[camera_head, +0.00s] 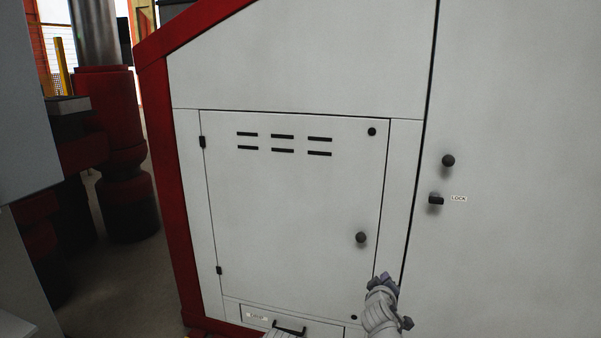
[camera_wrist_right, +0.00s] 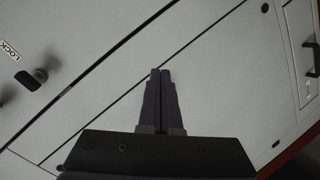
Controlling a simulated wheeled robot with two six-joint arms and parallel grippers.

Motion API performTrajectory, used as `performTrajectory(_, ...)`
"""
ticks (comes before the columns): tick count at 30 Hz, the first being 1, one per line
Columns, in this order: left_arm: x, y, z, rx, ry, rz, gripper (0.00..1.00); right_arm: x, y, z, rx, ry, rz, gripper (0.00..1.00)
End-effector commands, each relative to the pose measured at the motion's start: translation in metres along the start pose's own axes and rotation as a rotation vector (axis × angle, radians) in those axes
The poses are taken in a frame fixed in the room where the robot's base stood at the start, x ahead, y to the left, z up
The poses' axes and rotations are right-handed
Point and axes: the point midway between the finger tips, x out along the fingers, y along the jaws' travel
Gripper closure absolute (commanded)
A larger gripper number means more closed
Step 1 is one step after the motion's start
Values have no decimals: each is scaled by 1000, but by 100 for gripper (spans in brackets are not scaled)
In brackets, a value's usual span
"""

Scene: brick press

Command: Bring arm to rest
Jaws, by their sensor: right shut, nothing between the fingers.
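My right gripper (camera_head: 381,279) is at the lower right of the head view, in front of the white cabinet. In the right wrist view its two dark fingers (camera_wrist_right: 160,72) lie together, shut and empty, pointing at the white panel. They look apart from the panel and its knobs. A white arm part shows at the bottom edge of the head view. My left gripper cannot be made out.
The white cabinet has a closed vented door (camera_head: 290,195) with a black knob (camera_head: 361,237). To its right are another knob (camera_head: 448,160) and a LOCK latch (camera_head: 436,199). A drawer with a black handle (camera_head: 289,328) sits low. Red machinery (camera_head: 122,190) stands at left.

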Motion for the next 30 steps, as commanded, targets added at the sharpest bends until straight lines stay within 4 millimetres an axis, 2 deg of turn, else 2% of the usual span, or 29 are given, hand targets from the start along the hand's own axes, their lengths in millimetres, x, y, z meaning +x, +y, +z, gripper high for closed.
performTrajectory(1,0,0,0,0,0,0,100,-14,-25,10,45,-82,-58,100)
performTrajectory(5,0,0,0,0,0,0,100,-54,-91,40,136,-323,-230,100)
performTrajectory(6,0,0,0,0,0,0,100,-71,-111,48,153,-395,-289,100)
performTrajectory(9,0,0,0,0,0,0,100,-114,-154,65,171,-556,-427,100)
performTrajectory(12,0,0,0,0,0,0,100,-153,-185,76,166,-682,-543,100)
performTrajectory(15,0,0,0,0,0,0,100,-191,-208,84,148,-788,-645,100)
performTrajectory(20,0,0,0,0,0,0,100,-250,-233,93,97,-935,-793,100)
performTrajectory(21,-6,-1,0,0,0,0,100,-262,-231,91,86,-962,-818,100)
performTrajectory(22,-19,-2,1,0,0,0,100,-262,-221,82,91,-958,-811,100)
performTrajectory(30,-76,-8,4,-2,-1,1,100,-278,-178,47,96,-955,-806,100)
